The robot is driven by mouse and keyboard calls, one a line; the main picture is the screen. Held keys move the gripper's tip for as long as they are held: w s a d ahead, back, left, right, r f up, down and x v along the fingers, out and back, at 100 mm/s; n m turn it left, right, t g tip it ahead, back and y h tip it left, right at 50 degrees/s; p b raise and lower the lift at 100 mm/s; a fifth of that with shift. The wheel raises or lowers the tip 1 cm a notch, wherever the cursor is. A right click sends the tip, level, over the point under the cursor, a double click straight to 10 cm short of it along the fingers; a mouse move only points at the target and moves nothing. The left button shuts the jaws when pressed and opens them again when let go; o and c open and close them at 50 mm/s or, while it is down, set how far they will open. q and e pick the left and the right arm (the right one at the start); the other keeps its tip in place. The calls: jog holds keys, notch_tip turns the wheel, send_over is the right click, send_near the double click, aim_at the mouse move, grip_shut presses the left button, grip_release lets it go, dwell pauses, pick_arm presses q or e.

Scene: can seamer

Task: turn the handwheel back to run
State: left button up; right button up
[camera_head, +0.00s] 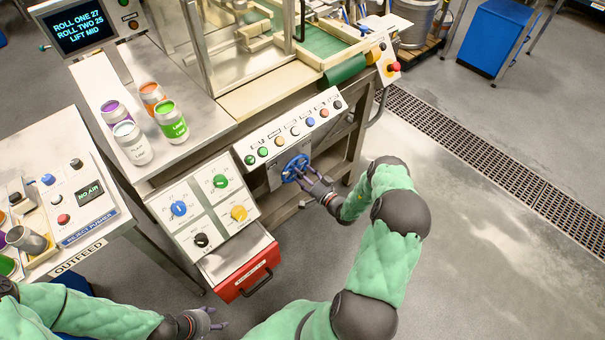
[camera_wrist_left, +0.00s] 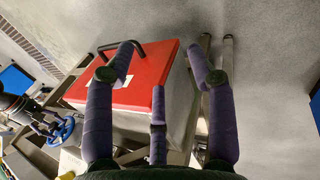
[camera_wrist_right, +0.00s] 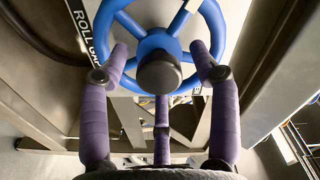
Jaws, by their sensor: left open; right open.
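The blue handwheel (camera_head: 295,168) is mounted on the front of the machine, below the button row. In the right wrist view the handwheel (camera_wrist_right: 159,62) fills the top, with its dark hub facing me. My right gripper (camera_head: 319,181) is at the wheel, fingers open; in its wrist view the right gripper (camera_wrist_right: 160,75) has its fingertips spread around the hub, over the spokes. I cannot tell whether they touch. My left gripper (camera_head: 212,322) is open and empty, low at the bottom of the head view, away from the wheel. The handwheel (camera_wrist_left: 60,130) also shows in the left wrist view.
A screen (camera_head: 78,27) reads "ROLL ONE 27, ROLL TWO 25, LIFT MID". A knob panel (camera_head: 203,211) and a red drawer (camera_head: 246,272) sit left of the wheel. Several cans stand on the ledge (camera_head: 190,143).

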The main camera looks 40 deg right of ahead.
jog(key=s+d, duration=0.1)
jog(key=s, duration=1)
jog(key=shift+s, duration=0.15)
